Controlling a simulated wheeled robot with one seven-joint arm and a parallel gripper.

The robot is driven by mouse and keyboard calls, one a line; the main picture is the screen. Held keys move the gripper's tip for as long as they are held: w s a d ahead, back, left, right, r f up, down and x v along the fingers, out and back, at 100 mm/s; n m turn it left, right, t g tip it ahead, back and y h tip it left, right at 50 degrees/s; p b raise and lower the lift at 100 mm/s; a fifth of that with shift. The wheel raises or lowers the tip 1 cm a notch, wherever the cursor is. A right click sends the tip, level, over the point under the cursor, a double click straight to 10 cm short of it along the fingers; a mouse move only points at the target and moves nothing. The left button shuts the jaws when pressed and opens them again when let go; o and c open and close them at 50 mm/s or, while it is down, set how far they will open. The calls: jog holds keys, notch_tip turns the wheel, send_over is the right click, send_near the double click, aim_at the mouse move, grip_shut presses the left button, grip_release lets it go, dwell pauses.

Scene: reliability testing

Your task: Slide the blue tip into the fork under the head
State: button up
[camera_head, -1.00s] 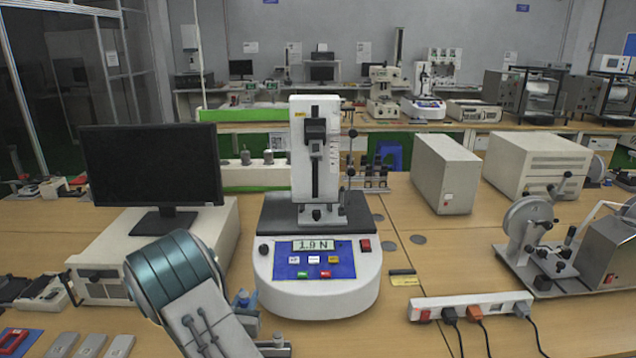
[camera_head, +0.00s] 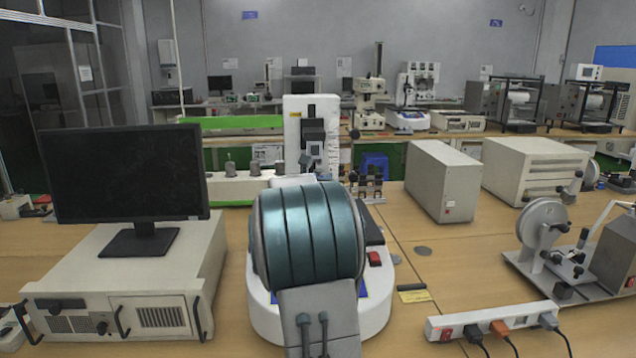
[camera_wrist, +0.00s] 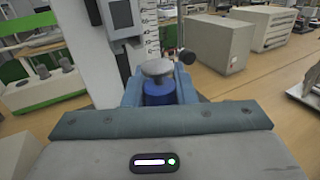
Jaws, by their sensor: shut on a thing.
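The white force tester stands on the bench, its column (camera_head: 295,112) behind my arm. Its dark head (camera_head: 313,135) is partway up the column. The fork under the head is hidden by my arm in the head view, and I cannot make it out in the wrist view. In the wrist view my gripper (camera_wrist: 159,90) is shut on the blue tip (camera_wrist: 158,97), a short blue cylinder between the two blue fingers. A grey metal disc (camera_wrist: 156,68) shows at its top. The held tip is in front of the tester's column; I cannot tell whether it touches the fork.
A black monitor (camera_head: 128,172) on a beige case (camera_head: 115,265) stands left of the tester. A power strip (camera_head: 490,320) and a wheel device (camera_head: 540,235) are at the right. A beige box (camera_head: 440,180) stands behind.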

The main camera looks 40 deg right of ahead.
aim_at(319, 174)
jog(key=shift+w+d+p, duration=0.4)
jog(key=shift+w+p, duration=0.2)
jog(key=shift+w, duration=0.1)
jog(key=shift+w+d+p, duration=0.35)
jog(key=shift+w+p, duration=0.2)
jog(key=shift+w, duration=0.1)
jog(key=shift+w+d+f+p, duration=0.1)
jog(key=shift+w+d+p, duration=0.25)
jog(key=shift+w+p, duration=0.15)
jog(key=shift+w+d+f+p, duration=0.1)
jog(key=shift+w+d+p, duration=0.25)
jog(key=shift+w, duration=0.25)
jog(key=shift+a+b, duration=0.1)
jog(key=shift+b, duration=0.25)
jog(key=shift+w, duration=0.15)
jog(key=shift+w+d, duration=0.5)
jog(key=shift+w, duration=0.1)
jog(key=shift+w+d+p, duration=0.1)
jog(key=shift+w+p, duration=0.05)
jog(key=shift+p, duration=0.2)
jog(key=shift+w+d, duration=0.3)
jog(key=shift+w, duration=0.25)
jog(key=shift+w+d, duration=0.15)
